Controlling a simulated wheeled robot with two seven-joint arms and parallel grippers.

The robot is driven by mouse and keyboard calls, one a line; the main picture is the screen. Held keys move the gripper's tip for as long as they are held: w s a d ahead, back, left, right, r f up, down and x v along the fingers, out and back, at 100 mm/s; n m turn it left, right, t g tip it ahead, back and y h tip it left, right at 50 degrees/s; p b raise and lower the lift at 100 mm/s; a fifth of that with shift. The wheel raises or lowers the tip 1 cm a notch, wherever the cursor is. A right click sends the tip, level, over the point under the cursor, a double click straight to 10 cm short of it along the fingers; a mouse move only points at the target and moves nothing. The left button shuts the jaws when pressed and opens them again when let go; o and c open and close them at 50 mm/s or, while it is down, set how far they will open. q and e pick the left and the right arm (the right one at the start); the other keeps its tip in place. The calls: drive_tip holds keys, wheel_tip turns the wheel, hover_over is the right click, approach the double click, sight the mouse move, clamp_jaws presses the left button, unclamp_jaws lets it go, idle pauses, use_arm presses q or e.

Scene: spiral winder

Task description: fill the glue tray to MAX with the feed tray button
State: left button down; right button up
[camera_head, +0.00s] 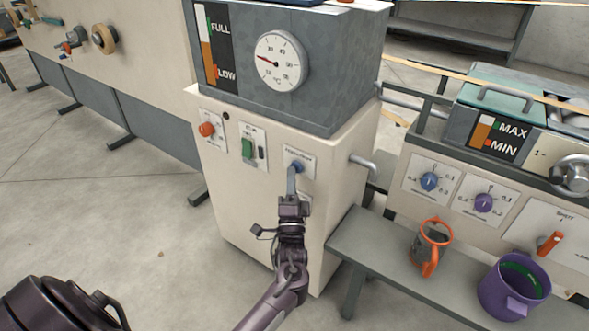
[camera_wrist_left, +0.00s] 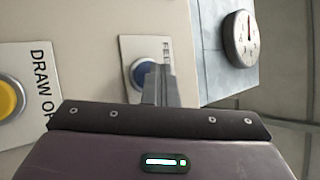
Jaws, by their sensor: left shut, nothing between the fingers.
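The feed tray button (camera_head: 297,167) is a blue button on a white plate on the front of the cream cabinet. It also shows in the left wrist view (camera_wrist_left: 146,76), partly hidden by the fingers. My left gripper (camera_head: 292,178) is shut and empty, its tips at the button; I cannot tell whether they press it. The glue tray (camera_head: 497,98) is at the right, with a MAX/MIN level gauge (camera_head: 491,134). The gauge shows an orange-brown column; its exact level against the marks is too small to tell. My right gripper is not in view.
The cabinet also carries a red knob (camera_head: 207,129), a green switch (camera_head: 247,148) and a temperature dial (camera_head: 281,61). A yellow button (camera_wrist_left: 8,97) is nearby. A grey bench (camera_head: 372,256) holds an orange jug (camera_head: 431,246) and a purple pot (camera_head: 513,288). Floor is free at left.

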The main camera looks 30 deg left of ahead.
use_arm(q)
drive_tip(key=shift+s, duration=0.1)
idle(0.7)
drive_tip(key=shift+s+p, duration=0.65)
drive_tip(key=shift+s, duration=0.1)
drive_tip(key=s+p, duration=0.2)
drive_tip(key=s, duration=0.1)
drive_tip(key=s+p, duration=0.1)
drive_tip(key=s, duration=0.1)
drive_tip(key=shift+a, duration=0.25)
idle(0.9)
